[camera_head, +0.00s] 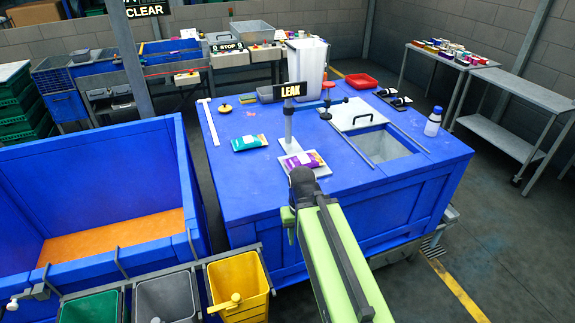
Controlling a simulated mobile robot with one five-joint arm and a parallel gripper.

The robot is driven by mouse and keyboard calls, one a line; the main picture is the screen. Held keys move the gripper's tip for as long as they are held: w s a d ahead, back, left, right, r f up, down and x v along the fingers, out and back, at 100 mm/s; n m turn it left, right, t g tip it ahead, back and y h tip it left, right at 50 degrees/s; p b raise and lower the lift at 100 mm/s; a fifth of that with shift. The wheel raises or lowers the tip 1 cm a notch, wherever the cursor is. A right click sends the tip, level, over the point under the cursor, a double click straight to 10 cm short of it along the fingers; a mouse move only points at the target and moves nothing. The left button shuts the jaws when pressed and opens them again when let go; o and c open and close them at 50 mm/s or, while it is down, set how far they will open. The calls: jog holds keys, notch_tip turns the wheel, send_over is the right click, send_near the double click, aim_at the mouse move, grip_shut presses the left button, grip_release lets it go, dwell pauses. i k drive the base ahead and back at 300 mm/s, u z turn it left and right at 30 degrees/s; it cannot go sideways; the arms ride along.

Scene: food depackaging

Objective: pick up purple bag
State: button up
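The purple bag (303,160) has an orange part and lies on a pale plate (325,170) on the blue-topped bench (240,189). The plate is at the foot of the grey post with the LEAK sign (293,90). My green arm reaches up from the bottom of the picture, and its dark joint ends just in front of the bag's near edge. My gripper cannot be made out; it is hidden behind or below the arm. Whether the arm touches the bag cannot be told. A teal bag (249,143) lies to the left of the purple bag.
A square opening (383,146) with a pale lid and black handle is on the right. A white bottle with a blue cap (433,122) stands near the right edge. A tall white bin (307,62) stands behind. A yellow bin (238,284) is at lower left.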

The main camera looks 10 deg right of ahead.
aim_at(290, 163)
jog(key=u, duration=1.3)
jog(key=k, duration=0.15)
jog(key=u, duration=2.85)
jog(key=k, duration=1.85)
jog(key=z, duration=1.6)
jog(key=i, duration=1)
jog(key=u, duration=0.05)
